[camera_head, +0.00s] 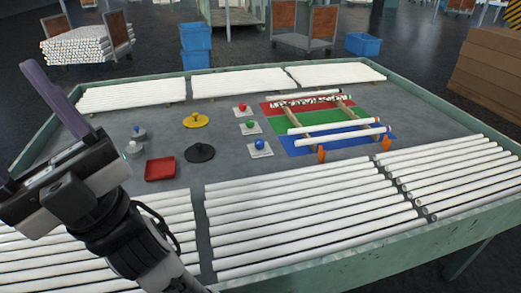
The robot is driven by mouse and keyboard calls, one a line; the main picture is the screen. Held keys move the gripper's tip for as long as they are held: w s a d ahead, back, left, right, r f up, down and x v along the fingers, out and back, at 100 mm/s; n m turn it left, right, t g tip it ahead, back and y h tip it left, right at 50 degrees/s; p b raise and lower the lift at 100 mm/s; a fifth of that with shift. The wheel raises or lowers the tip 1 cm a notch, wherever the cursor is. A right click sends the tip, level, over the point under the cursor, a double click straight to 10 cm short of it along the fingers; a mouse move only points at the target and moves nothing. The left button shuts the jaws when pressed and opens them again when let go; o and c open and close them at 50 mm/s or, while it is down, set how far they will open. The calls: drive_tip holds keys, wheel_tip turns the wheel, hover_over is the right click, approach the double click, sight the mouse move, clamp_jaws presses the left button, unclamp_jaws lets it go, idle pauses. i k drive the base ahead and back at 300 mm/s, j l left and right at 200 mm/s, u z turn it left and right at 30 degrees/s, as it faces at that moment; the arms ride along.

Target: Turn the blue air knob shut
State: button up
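A blue knob (260,144) sits on a small white square plate in the middle of the table, nearest of a column of three. A green knob (250,125) and a red knob (242,107) sit on like plates behind it. A smaller blue-topped grey piece (136,130) stands further left. The frame does not show which way the blue knob is turned. My gripper (22,130) is at the left edge, well left of the knobs and above the table. Its purple fingers stand apart, one partly cut off by the frame edge. I see nothing between them.
White glass tubes (310,212) cover the near side of the table, with more along the back. A red tray (160,169), a black disc (200,153) and a yellow disc (196,121) lie left of the knobs. A tube rack with orange end posts stands right, over coloured mats.

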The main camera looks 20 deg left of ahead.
sight(259, 144)
drive_tip(key=i+l, duration=0.1)
drive_tip(key=l, duration=0.2)
drive_tip(key=i+l, duration=0.1)
drive_tip(key=l, duration=0.55)
drive_tip(key=u, duration=0.4)
drive_tip(key=l+u, duration=0.1)
drive_tip(key=u, duration=0.3)
drive_tip(key=l+u, duration=0.1)
drive_tip(key=u, duration=0.3)
drive_tip(key=l+u, duration=0.1)
drive_tip(key=u, duration=0.3)
drive_tip(key=i, duration=1.05)
